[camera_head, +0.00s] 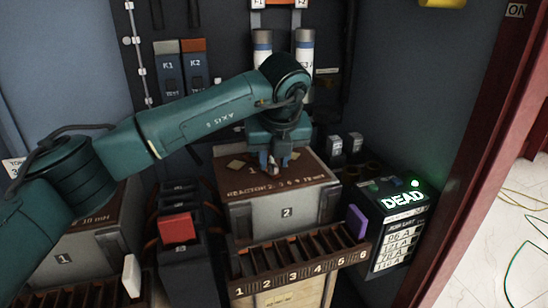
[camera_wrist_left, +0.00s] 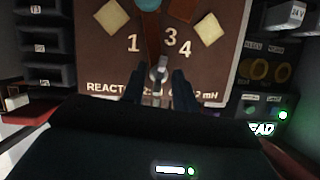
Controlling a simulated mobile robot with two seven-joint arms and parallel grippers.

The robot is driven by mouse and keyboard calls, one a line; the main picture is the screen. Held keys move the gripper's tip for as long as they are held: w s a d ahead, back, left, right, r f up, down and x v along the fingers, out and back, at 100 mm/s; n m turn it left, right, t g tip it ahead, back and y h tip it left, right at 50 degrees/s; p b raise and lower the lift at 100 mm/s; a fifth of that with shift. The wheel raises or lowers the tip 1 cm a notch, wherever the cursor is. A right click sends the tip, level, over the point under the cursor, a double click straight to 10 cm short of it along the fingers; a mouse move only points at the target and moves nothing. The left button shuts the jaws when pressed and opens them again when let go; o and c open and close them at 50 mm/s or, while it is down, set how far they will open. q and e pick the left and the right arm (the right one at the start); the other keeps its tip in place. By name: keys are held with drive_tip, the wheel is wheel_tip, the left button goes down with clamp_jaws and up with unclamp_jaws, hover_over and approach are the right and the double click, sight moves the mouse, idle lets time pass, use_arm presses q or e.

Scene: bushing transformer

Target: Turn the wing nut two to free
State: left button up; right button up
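The reactor block marked 2 (camera_head: 262,222) has a brown top plate (camera_head: 312,172), which also shows in the left wrist view (camera_wrist_left: 110,65) with the numbers 1, 3 and 4 readable. A small metal wing nut (camera_wrist_left: 158,72) stands on this plate near its middle. My left gripper (camera_head: 276,164) points down over the plate. In the left wrist view its two dark fingers (camera_wrist_left: 158,84) are apart, one on each side of the wing nut, with visible gaps. Contact with the plate is hidden. My right gripper is in neither view.
A slotted rack numbered 1 to 6 (camera_head: 240,262) stands in front, with a purple piece (camera_head: 357,220) at its right end. A lit DEAD display (camera_head: 404,199) is at the right. A red-topped block (camera_head: 178,229) and another reactor block marked 1 (camera_head: 90,255) are left.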

use_arm(q)
drive_tip(key=p+v, duration=0.1)
drive_tip(key=v, duration=1.2)
drive_tip(key=shift+w+r, duration=0.1)
drive_tip(key=shift+r, duration=0.05)
